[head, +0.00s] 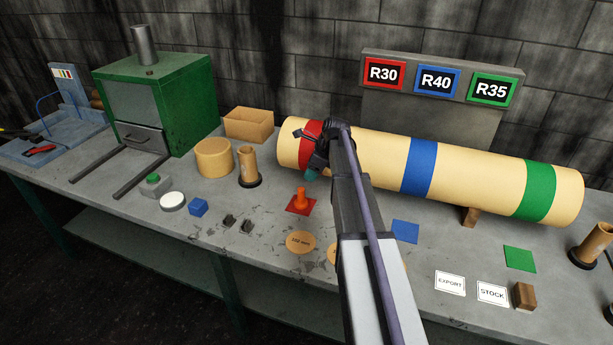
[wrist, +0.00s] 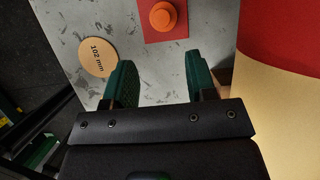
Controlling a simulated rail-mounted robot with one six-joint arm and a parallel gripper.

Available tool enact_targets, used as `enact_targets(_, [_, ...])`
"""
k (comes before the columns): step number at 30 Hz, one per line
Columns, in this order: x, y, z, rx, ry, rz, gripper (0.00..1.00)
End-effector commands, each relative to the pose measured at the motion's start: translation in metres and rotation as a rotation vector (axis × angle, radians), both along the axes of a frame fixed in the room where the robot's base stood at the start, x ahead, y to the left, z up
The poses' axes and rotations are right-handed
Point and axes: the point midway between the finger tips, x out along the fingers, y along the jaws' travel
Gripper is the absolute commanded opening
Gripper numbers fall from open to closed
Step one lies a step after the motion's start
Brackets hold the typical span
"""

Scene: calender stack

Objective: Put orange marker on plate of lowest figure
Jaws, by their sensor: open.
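The orange marker (head: 300,198) stands upright on the red square plate (head: 291,209) in the head view. The wrist view shows the marker (wrist: 163,17) from above, within the red plate (wrist: 150,34), with nothing gripping it. My gripper (head: 310,173) is open and empty, close to the roll's red band and apart from the marker. In the wrist view its green fingertips (wrist: 160,68) lie below the marker. The board reads R30 (head: 385,75) on red, R40 (head: 437,82) on blue and R35 (head: 492,89) on green. A blue plate (head: 405,232) and a green plate (head: 519,258) lie bare.
A long cream roll (head: 470,178) with red, blue and green bands lies behind the plates. Round tan discs (head: 301,242), one marked 102 mm, lie in front. EXPORT (head: 450,283) and STOCK (head: 492,293) cards lie at right. A green oven (head: 160,100) stands at left.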

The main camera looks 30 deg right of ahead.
Motion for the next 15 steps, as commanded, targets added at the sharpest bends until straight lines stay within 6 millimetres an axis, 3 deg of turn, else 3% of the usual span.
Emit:
enact_targets(2, [-0.015,0.024,-0.003,-0.041,-0.01,0.12,0.52])
enact_targets(5, [-0.059,0.086,-0.007,-0.16,-0.043,0.503,0.52])
enact_targets(9, [-0.153,0.18,-0.012,-0.352,-0.105,1.304,0.52])
enact_targets(12, [-0.213,0.22,-0.014,-0.432,-0.141,1.827,0.52])
enact_targets(15, [-0.251,0.239,-0.015,-0.46,-0.163,2.176,0.52])
